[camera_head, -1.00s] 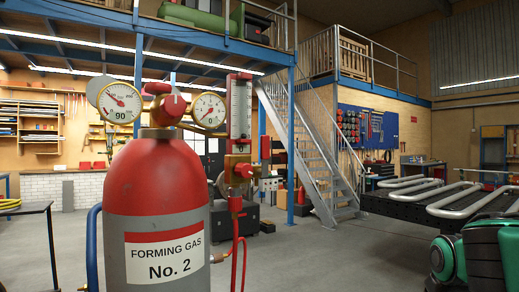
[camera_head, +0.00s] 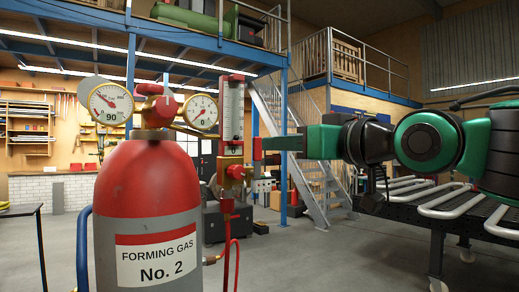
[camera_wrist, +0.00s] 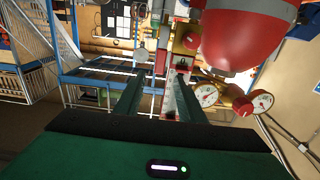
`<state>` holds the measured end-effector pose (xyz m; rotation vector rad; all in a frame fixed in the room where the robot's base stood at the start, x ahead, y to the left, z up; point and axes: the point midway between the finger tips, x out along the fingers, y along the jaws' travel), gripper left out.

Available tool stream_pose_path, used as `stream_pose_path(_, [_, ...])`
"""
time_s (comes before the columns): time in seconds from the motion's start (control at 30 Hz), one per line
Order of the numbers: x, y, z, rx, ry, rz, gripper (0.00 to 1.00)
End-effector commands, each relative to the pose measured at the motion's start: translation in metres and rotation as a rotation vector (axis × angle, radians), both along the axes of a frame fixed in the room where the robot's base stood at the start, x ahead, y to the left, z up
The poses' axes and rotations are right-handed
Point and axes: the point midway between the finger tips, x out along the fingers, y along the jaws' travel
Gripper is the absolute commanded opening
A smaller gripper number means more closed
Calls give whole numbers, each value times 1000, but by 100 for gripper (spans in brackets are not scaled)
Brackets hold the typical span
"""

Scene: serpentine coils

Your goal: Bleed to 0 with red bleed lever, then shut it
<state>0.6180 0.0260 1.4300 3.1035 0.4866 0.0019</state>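A red and grey cylinder marked Forming Gas No. 2 (camera_head: 150,190) carries a left gauge (camera_head: 110,104) labelled 90 and a right gauge (camera_head: 202,111) labelled 0. A red-framed flow tube (camera_head: 233,108) stands to their right, above a brass block with a red knob (camera_head: 235,172). A small upright red lever (camera_head: 257,150) sits at the block's right side. My gripper (camera_head: 270,144) points at it from the right, its tips close to it; contact cannot be told. In the wrist view, the fingers (camera_wrist: 160,80) are apart, with red parts seen between and beyond them.
A red hose (camera_head: 235,248) hangs below the block. A dark table with bent metal coils (camera_head: 460,200) stands at the right, under my arm. A metal staircase (camera_head: 290,140) rises behind.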

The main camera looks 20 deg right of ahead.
Motion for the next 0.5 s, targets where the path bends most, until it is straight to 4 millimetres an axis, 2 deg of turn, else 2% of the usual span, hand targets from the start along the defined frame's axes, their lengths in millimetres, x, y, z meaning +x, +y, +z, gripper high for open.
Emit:
stream_pose_path(0.2, [38, 12, -2, -1, 5, -1, 36])
stream_pose_path(0.5, [71, 22, -1, 0, 3, -2, 36])
